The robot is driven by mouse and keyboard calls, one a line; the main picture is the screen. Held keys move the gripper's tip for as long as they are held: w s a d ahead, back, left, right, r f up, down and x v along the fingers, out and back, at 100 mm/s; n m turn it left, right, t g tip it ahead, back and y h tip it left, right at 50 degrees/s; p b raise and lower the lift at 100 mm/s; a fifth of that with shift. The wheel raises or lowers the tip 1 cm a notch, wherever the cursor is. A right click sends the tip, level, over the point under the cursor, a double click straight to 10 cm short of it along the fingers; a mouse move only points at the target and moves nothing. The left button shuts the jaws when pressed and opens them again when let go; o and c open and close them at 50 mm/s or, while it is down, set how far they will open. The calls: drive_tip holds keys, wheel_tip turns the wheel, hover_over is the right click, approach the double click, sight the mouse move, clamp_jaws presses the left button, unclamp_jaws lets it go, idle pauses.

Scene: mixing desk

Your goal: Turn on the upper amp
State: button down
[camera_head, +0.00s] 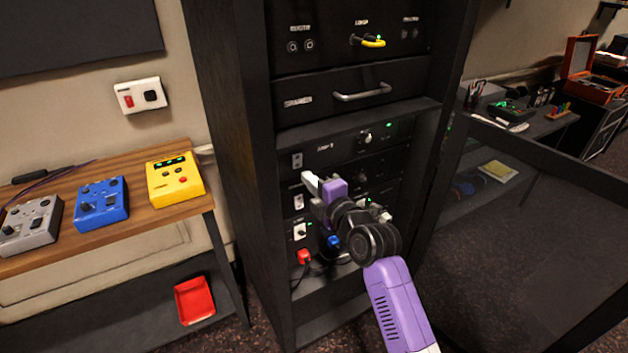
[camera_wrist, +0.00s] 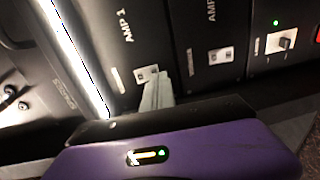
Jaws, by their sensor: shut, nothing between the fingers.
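The upper amp, AMP 1 (camera_head: 340,146), is a black panel in the rack, just below the drawer. Its rocker switch (camera_head: 297,160) is at the panel's left end, and a green light (camera_head: 388,125) glows at its right end. In the wrist view the AMP 1 switch (camera_wrist: 147,73) is partly covered by my fingertips. My gripper (camera_head: 308,179) is shut and empty, with its white fingertips close to the panel, just below and right of that switch in the head view. It also shows in the wrist view (camera_wrist: 160,84). I cannot tell whether the tips touch the switch.
The AMP 2 switch (camera_head: 298,201) is just below my fingertips. A lower unit has another switch (camera_head: 300,231), with red (camera_head: 304,256) and blue (camera_head: 333,241) plugs below. A drawer handle (camera_head: 362,92) juts out above. An open dark door (camera_head: 510,230) stands at right.

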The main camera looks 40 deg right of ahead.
drive_tip(key=f+b+v, duration=0.2)
drive_tip(key=v, duration=0.8)
drive_tip(key=shift+s+a, duration=0.15)
drive_tip(key=shift+s, duration=0.2)
drive_tip(key=s+a+f+m+y, duration=0.1)
drive_tip(key=s+a+m, duration=0.4)
drive_tip(key=s, duration=0.5)
drive_tip(key=s+a+f+m+g+y, duration=0.1)
drive_tip(key=s+a+f+m+y, duration=0.1)
drive_tip(key=s+a+m, duration=0.3)
drive_tip(key=s+a+f+m+y, duration=0.1)
drive_tip(key=s+a+m, duration=0.3)
drive_tip(key=s+a, duration=0.7)
drive_tip(key=s+f, duration=0.1)
drive_tip(key=s, duration=0.4)
drive_tip(key=shift+s+f+m+g+y, duration=0.3)
drive_tip(key=shift+s+f+m, duration=0.05)
drive_tip(key=shift+m, duration=0.05)
